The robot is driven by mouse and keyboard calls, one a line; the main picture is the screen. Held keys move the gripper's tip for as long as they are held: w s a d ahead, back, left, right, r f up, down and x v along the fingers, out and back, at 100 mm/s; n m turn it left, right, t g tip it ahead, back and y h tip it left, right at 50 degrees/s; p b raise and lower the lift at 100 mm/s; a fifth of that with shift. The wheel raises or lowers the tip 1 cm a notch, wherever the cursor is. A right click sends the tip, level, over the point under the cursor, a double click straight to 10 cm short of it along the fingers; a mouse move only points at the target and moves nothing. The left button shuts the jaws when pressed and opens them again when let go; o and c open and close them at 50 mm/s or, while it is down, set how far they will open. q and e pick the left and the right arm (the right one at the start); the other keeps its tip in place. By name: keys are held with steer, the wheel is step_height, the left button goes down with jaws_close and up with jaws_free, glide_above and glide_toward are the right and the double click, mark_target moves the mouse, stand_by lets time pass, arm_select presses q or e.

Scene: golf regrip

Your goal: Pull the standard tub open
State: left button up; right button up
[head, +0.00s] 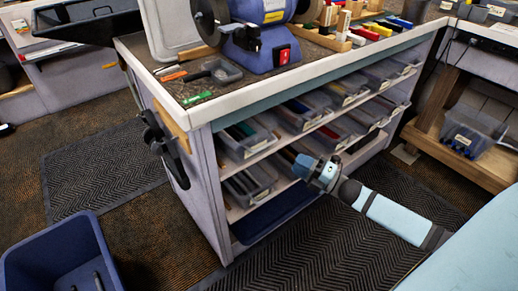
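Several clear tubs with white labels sit on two shelves under the workbench. On the upper shelf are a front-left tub (246,139) and a tub beside it (303,112); on the lower shelf is a left tub (249,186). I cannot read which one is the standard tub. My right gripper (303,167), blue and grey, reaches from the right to the lower shelf front, just right of the lower left tub. It hides part of the tubs behind it. Its fingers are too small and dark to tell whether they are open or touch a tub. My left gripper is not in view.
The workbench (300,66) carries a blue grinder (262,38) and small tools. A dark blue tray (275,219) lies at the bottom. A blue bin (62,255) stands at lower left. Another tub (464,134) sits on a wooden shelf at right. The black mat (290,262) is clear.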

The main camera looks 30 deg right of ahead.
mark_target(265, 147)
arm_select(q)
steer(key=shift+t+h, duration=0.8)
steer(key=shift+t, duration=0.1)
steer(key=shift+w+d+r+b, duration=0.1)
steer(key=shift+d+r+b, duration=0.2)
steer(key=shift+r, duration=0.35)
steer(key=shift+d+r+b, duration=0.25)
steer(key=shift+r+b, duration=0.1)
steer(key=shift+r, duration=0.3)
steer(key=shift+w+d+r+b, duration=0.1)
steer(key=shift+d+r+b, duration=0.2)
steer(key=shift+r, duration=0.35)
arm_select(e)
steer(key=shift+x, duration=6.05)
steer(key=shift+f, duration=0.1)
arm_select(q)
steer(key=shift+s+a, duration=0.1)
arm_select(e)
jaws_close()
